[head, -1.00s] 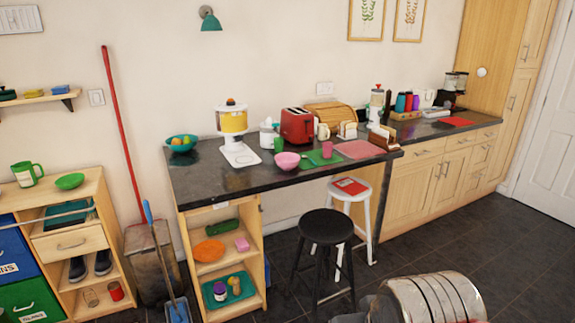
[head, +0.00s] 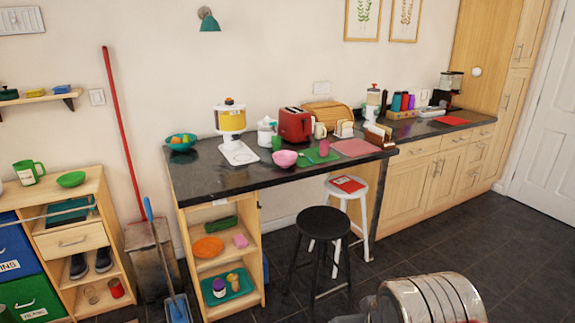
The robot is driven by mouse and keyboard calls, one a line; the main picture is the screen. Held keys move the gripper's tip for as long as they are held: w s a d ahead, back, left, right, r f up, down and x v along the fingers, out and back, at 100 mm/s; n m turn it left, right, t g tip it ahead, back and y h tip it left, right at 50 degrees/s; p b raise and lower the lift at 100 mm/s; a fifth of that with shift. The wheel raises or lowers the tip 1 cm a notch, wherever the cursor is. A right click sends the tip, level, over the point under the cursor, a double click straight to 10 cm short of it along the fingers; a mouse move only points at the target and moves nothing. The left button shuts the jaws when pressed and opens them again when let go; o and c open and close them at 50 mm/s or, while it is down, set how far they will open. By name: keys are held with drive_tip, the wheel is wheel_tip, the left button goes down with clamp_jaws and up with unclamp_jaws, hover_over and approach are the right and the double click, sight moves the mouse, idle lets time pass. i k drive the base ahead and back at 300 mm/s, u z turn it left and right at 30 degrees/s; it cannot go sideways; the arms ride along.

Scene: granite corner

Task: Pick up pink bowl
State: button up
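The pink bowl (head: 283,159) stands upright on the dark granite counter (head: 215,178), near its front edge, a little left of a green mat (head: 318,155). It looks empty, though its inside is small in this view. A green cup (head: 277,143) stands just behind it. Part of my metallic arm shows at the bottom right, far from the bowl and lower in the picture. My gripper's fingertips are not visible.
A red toaster (head: 295,124) stands behind the bowl, and a pink cup (head: 324,147) to its right. A white and yellow appliance (head: 231,120) is to its left. A black stool (head: 325,224) and a white stool (head: 345,188) stand before the counter. Open floor lies at right.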

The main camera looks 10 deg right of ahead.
sight(284, 159)
drive_tip(key=k, duration=0.55)
drive_tip(key=u, duration=0.5)
drive_tip(key=i, duration=0.95)
drive_tip(key=u, duration=0.75)
drive_tip(key=i, duration=1.5)
drive_tip(key=z, duration=0.45)
drive_tip(key=i, duration=0.8)
drive_tip(key=z, duration=0.3)
